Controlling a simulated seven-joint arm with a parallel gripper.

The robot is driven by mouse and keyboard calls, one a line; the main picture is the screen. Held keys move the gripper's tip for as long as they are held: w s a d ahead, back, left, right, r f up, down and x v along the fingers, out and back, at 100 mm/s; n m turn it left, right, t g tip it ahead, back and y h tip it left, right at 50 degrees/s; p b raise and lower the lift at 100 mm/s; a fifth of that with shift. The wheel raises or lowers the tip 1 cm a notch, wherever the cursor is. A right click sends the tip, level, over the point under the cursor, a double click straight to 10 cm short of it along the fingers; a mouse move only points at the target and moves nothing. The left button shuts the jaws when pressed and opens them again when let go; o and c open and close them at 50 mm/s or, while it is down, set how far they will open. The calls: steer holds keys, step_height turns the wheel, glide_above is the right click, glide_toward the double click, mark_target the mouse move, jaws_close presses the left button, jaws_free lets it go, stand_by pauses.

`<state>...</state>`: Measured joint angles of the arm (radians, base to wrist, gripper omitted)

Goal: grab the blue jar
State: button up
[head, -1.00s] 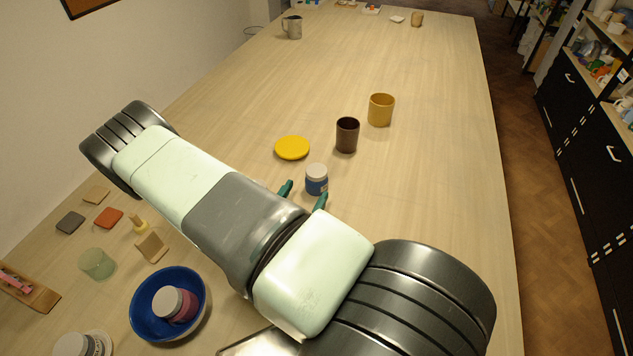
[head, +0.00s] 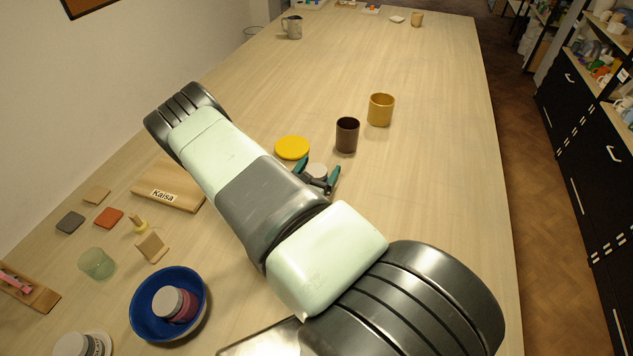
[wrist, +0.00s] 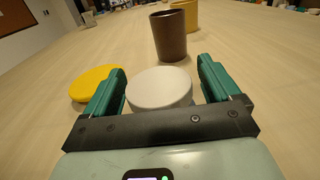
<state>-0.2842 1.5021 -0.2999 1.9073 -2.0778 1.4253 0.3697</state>
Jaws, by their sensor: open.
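The blue jar stands on the table with its whitish lid (head: 317,170) showing in the head view; my gripper hides most of its blue body. Its lid also shows in the wrist view (wrist: 160,88), between the two fingers. My gripper (head: 319,173) has its teal fingers apart, one on each side of the jar. In the wrist view my gripper (wrist: 162,90) shows a gap between the right finger and the lid; the left finger is close to the lid. I cannot tell whether it touches.
A yellow disc (head: 292,148) lies just left of the jar. A dark brown cup (head: 347,135) and a mustard cup (head: 381,109) stand beyond it. A blue bowl (head: 140,311) holding a jar with a pink body (head: 187,305) is at front left. The table's right side is clear.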

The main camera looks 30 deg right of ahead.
steer(key=c, duration=1.3)
